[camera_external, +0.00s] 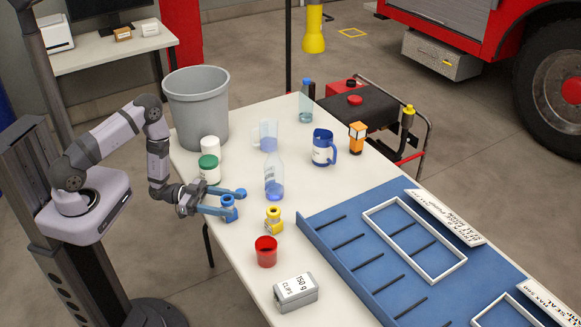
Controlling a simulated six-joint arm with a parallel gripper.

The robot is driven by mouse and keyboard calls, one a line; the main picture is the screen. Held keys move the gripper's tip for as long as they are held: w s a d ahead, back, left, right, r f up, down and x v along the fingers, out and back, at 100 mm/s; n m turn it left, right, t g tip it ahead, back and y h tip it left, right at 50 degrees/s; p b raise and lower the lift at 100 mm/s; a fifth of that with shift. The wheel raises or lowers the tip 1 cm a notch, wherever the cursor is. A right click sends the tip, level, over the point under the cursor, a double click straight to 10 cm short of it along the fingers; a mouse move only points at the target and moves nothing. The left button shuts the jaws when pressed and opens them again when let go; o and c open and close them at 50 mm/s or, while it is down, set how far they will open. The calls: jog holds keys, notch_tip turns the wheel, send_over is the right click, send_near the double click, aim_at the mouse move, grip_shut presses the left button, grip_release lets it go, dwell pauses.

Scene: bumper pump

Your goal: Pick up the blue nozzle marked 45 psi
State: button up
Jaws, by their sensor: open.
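A small blue nozzle (228,202) stands near the left edge of the white table; its marking is too small to read. My gripper (235,203) reaches in from the left, low over the table. Its two blue fingers are apart, one on the far side of the nozzle and one on the near side. The fingers and nozzle are alike in colour, so I cannot tell whether they touch.
A yellow nozzle (273,219) and a red cup (265,252) stand close by. A clear bottle (274,180) and a green-banded jar (209,168) are just behind my gripper. A blue divided tray (335,255) fills the right side.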

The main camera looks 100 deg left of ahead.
jog(key=c, duration=1.3)
jog(key=shift+r, duration=0.1)
jog(key=shift+r, duration=4.95)
